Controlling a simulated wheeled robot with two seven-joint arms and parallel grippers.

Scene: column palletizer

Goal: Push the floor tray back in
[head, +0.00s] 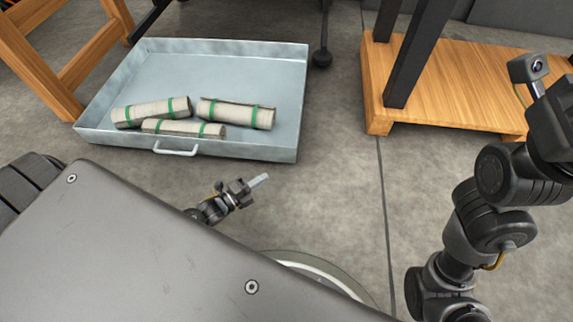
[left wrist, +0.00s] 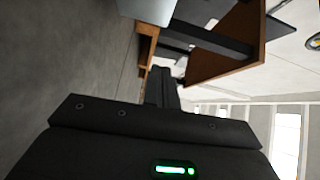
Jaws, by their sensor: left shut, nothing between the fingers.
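The floor tray (head: 250,148) is a shallow pale-metal tray lying on the floor at the upper left of the head view. Its handle (head: 175,153) is on its near wall. Three beige rolls with green bands lie in its near half: a left roll (head: 150,111), a right roll (head: 232,114) and a front roll (head: 178,127). My left gripper (head: 259,181) is shut and empty, over the floor on the near side of the tray, right of the handle and apart from it. A pale metal surface at the top of the left wrist view may be the tray. My right gripper is out of view.
A wooden frame (head: 45,60) stands at the tray's left. A low wooden shelf (head: 450,85) with a black post (head: 416,55) stands at the right. A thin dark leg (head: 322,57) stands by the tray's far right corner. Bare floor (head: 335,150) lies between tray and shelf.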

